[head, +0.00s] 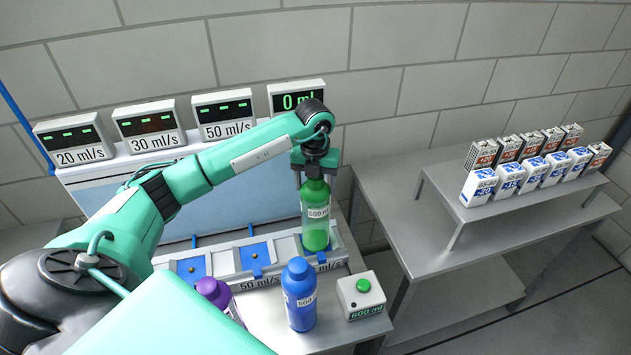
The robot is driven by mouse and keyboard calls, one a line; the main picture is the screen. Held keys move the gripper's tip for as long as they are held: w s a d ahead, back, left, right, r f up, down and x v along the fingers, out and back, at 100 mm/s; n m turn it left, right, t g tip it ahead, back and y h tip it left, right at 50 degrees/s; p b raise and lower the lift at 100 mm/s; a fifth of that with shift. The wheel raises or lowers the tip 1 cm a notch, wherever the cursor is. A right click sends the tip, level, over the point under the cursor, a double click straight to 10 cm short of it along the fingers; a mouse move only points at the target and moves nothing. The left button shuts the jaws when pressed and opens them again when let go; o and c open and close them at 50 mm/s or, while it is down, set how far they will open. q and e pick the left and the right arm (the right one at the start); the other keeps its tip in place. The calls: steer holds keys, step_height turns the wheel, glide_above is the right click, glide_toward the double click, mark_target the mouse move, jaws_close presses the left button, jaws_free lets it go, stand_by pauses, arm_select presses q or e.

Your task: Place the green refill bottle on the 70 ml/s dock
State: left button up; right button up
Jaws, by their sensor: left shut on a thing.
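My right gripper is not in view.
A blue bottle (299,300), a purple bottle (218,294) and a white box with a green button (361,296) stand in front of the docks. Docks to the left (194,268) look empty. A steel table (400,215) with a shelf of small boxes is at right.

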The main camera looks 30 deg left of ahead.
arm_select(q)
steer(key=shift+f, duration=0.1)
steer(key=o, duration=0.9)
steer(key=shift+f, duration=0.1)
steer(key=o, duration=0.5)
steer(key=shift+r, duration=0.35)
step_height(320, 180, up, 10)
steer(key=b, duration=0.4)
steer(key=shift+r, duration=0.9)
